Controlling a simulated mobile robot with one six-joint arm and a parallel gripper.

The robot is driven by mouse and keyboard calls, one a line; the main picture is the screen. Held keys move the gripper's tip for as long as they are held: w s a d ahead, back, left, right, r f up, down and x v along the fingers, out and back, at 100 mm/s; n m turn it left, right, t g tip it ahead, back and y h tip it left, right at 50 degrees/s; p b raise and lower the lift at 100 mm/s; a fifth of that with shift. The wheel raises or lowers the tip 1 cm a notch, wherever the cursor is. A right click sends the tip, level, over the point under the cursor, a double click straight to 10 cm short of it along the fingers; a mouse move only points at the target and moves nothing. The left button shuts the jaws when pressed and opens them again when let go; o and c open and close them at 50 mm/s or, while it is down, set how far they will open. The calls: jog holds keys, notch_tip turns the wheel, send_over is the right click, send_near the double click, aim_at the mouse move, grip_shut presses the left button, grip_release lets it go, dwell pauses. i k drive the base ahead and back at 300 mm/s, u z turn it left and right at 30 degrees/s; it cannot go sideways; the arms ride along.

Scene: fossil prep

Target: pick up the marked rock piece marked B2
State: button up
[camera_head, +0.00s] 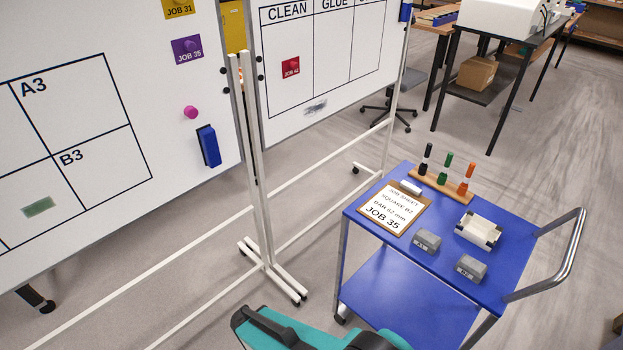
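Two grey rock pieces lie on the blue cart top. One rock piece (427,240) is just right of the job sheet, and the other rock piece (471,268) is nearer the front right. Each has a small mark on its front face, too small to read surely, so I cannot tell which is B2. The job sheet (394,211) on a clipboard reads SQUARE B2, BAR 62 mm, JOB 35. My gripper is not in view. A teal and black part at the bottom edge seems to be mine.
The blue cart (367,262) has a metal handle (560,255) on its right. Whiteboards (130,50) on wheeled stands fill the left.

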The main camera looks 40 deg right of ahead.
aim_at(469, 267)
jog(key=u, duration=0.95)
jog(key=k, duration=0.1)
jog(key=z, duration=2.85)
jog(key=k, duration=0.5)
jog(key=z, duration=0.4)
jog(key=i, duration=0.5)
jog(key=z, duration=0.05)
